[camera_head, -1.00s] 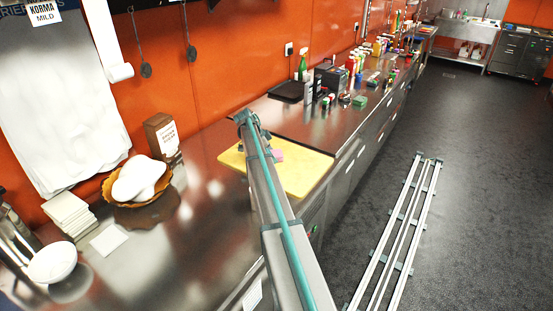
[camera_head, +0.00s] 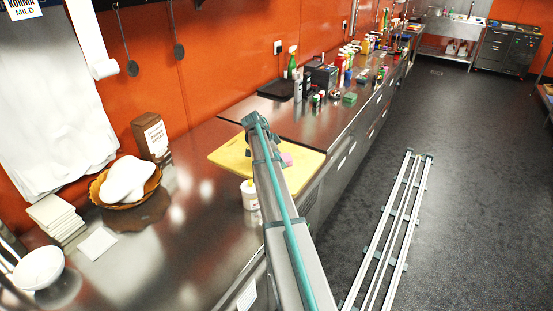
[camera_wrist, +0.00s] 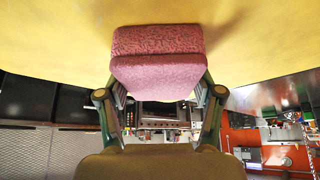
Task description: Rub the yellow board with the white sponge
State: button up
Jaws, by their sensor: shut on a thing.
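The yellow board (camera_head: 229,154) lies flat on the steel counter in the head view, partly covered by my arm. It also fills the top of the wrist view (camera_wrist: 60,35). My gripper (camera_wrist: 159,84) is shut on a pink sponge (camera_wrist: 158,73), with one finger on each side of it. The sponge is against or very close to the board; contact is not clear. In the head view the sponge (camera_head: 287,159) shows just right of my arm, over the board's right part. The held sponge looks pink, not white.
A white jar (camera_head: 249,194) stands at the board's near edge, close to my arm. A basket (camera_head: 100,190) with white lumps and a brown box (camera_head: 151,138) stand to the left. Several bottles and a green block (camera_head: 350,98) stand farther along the counter.

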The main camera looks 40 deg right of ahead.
jog(key=shift+s+d, duration=0.25)
jog(key=shift+s, duration=0.65)
jog(key=shift+d+r, duration=0.1)
jog(key=shift+r, duration=0.1)
jog(key=shift+r+p, duration=1)
jog(key=shift+r, duration=2.85)
jog(key=shift+f+b, duration=0.2)
jog(key=shift+b, duration=0.15)
